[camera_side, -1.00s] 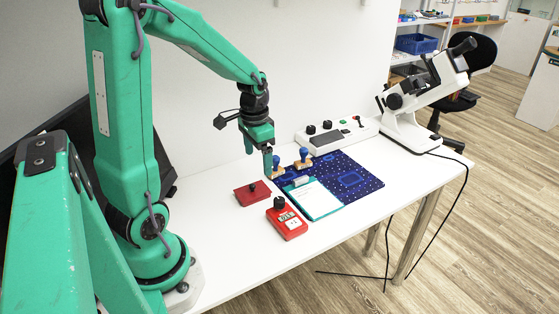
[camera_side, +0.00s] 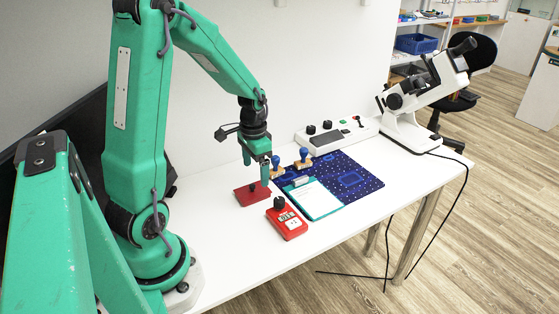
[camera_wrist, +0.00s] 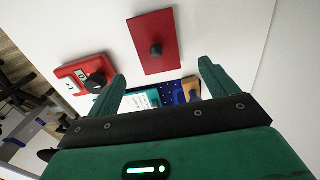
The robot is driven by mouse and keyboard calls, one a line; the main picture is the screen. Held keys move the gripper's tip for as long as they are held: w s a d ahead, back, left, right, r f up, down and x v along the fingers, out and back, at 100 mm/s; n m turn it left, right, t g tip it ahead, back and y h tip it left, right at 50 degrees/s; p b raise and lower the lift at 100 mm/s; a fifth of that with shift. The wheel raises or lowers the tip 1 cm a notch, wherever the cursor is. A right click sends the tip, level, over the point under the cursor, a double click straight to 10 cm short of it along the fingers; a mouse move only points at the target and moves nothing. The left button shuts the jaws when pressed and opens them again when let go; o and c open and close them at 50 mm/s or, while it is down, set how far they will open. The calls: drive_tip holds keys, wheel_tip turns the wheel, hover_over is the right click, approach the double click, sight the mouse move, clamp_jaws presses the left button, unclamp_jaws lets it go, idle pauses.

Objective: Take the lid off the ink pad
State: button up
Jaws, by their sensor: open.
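The ink pad (camera_side: 245,197) is a flat red rectangle on the white table, with a red lid (camera_wrist: 142,32) on top. A small dark knob (camera_wrist: 156,50) stands in the middle of the lid. In the side view, my gripper (camera_side: 256,171) is just above the ink pad, pointing down, apart from the knob as far as I can tell. In the wrist view, my gripper (camera_wrist: 162,72) is open and empty. The knob appears beyond the fingertips, between their lines, nearer the left finger.
A red meter (camera_side: 288,222) with a black dial stands close in front of the pad. To the right, a teal clipboard (camera_side: 318,200) and two blue-handled stamps (camera_side: 303,158) are on a dark blue mat (camera_side: 365,184). A white control box (camera_side: 335,136) and a microscope (camera_side: 405,130) stand farther back.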

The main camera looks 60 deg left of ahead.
sight(257, 189)
drive_tip(key=shift+f, duration=0.15)
drive_tip(key=shift+d+f, duration=0.1)
drive_tip(key=shift+f, duration=2.35)
drive_tip(key=c, duration=1.1)
drive_tip(key=shift+o, duration=0.2)
drive_tip(key=shift+r, duration=0.1)
